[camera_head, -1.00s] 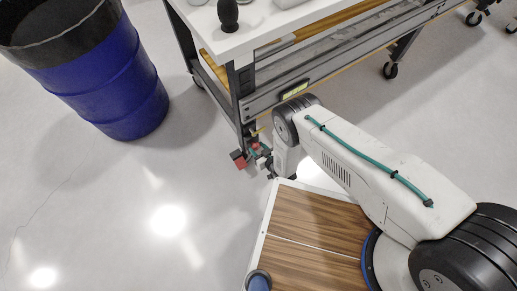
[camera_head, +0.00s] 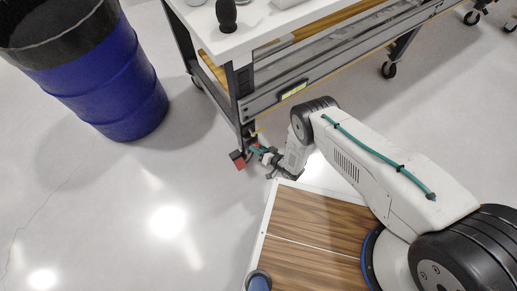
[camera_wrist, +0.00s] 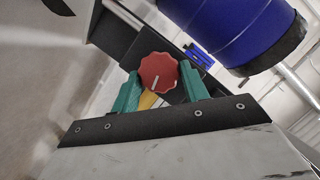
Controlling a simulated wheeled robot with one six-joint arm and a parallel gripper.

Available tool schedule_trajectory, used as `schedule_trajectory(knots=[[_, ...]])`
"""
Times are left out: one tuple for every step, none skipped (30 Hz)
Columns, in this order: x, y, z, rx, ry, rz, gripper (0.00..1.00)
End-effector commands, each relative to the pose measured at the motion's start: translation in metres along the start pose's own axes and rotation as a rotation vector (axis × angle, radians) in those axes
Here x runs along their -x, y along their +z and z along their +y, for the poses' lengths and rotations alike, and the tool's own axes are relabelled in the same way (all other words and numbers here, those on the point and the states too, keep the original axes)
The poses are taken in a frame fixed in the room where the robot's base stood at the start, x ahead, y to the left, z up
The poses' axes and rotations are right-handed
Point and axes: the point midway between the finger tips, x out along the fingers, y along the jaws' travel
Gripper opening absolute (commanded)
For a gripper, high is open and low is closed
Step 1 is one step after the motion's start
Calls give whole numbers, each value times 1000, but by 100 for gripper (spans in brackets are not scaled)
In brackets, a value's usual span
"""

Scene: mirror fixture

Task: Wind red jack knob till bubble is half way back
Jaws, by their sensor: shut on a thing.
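The red jack knob (camera_wrist: 158,72) is scalloped with a pale mark near its lower edge. It sits between the two teal fingers of my gripper (camera_wrist: 160,84) in the wrist view, and the gripper is shut on it. A yellow piece (camera_wrist: 148,99) shows just below the knob. The yellow-green level vial (camera_head: 294,89) is on the bench's side rail. Its bubble is too small to place.
A blue barrel (camera_head: 105,85) stands left of the bench (camera_head: 235,45). A black-handled object (camera_head: 227,14) stands on the bench top. Open floor lies at lower left.

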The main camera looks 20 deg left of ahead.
Motion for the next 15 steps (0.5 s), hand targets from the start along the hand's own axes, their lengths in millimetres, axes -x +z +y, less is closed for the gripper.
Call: schedule_trajectory(knots=[[0,0,0,-25,-13,0,22],[0,1,0,-40,-20,0,22],[0,1,0,-59,-28,-1,22],[0,1,0,-73,-33,-1,22],[0,1,1,-85,-38,-1,22],[0,1,1,-100,-44,-1,22],[0,1,1,-109,-48,-1,22],[0,1,1,-118,-51,-2,22],[0,1,1,-129,-56,-2,22],[0,1,1,-135,-58,-2,22],[0,1,1,-140,-61,-2,22],[0,1,1,-147,-63,-2,22],[0,1,1,-151,-65,-1,22],[0,1,1,-155,-66,-1,22],[0,1,1,-157,-67,-1,22]])
